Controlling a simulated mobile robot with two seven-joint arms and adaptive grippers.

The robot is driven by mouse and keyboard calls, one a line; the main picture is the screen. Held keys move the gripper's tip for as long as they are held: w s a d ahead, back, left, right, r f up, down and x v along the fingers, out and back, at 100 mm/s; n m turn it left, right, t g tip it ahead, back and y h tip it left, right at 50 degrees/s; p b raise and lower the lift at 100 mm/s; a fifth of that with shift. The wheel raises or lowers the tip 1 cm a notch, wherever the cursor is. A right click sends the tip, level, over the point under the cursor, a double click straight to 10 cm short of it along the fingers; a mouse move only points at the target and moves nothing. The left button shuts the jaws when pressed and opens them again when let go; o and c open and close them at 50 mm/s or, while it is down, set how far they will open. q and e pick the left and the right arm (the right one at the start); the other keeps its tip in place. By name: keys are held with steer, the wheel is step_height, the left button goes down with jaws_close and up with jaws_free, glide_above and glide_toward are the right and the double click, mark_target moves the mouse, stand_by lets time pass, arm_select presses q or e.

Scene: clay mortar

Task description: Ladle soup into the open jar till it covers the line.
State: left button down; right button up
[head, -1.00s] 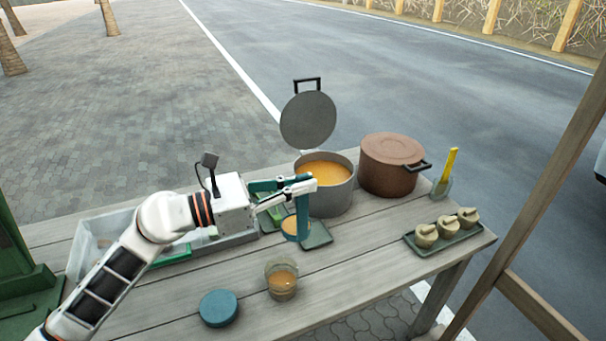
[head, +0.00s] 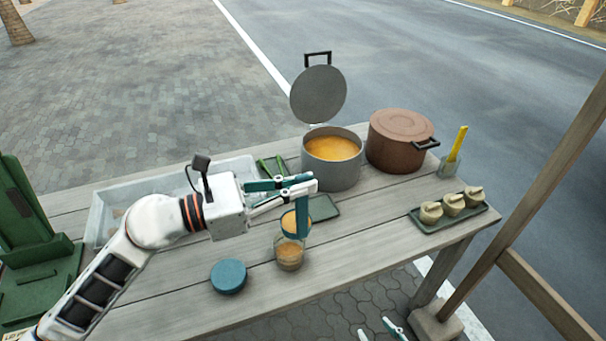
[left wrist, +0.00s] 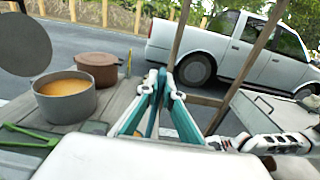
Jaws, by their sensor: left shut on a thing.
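My left gripper (head: 308,186) is shut on the upright teal handle of a ladle (head: 302,218). The ladle's bowl holds orange soup and is right above the open glass jar (head: 289,260), overlapping its mouth in the head view; I cannot tell whether they touch. The jar has orange soup in it; its line cannot be made out. The grey pot (head: 333,175) of orange soup stands open behind, also in the left wrist view (left wrist: 70,105). My right gripper (head: 380,331) shows at the bottom edge with its fingertips apart, nothing visible between them.
A round teal lid (head: 228,277) lies left of the jar. The grey pot lid (head: 318,94) stands upright behind its pot. A brown lidded pot (head: 395,155), a yellow-handled utensil (head: 457,143) and a tray (head: 422,226) of small lumpy items are at right. A clear bin (head: 110,205) is at left.

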arm_select(q)
step_height(320, 180, down, 5)
steer(key=s+b, duration=0.2)
steer(key=b, duration=0.2)
steer(key=w+a+f+n+p, duration=0.1)
steer(key=w+a+f+n, duration=0.1)
steer(key=w+n, duration=0.6)
steer(key=w+a+f+n+p, duration=0.1)
steer(key=w+a+n, duration=0.4)
steer(key=w, duration=0.5)
steer(key=shift+w+f+n, duration=0.4)
steer(key=shift+f+n, duration=0.05)
steer(key=shift+n, duration=0.95)
stand_by(0.7)
stand_by(1.4)
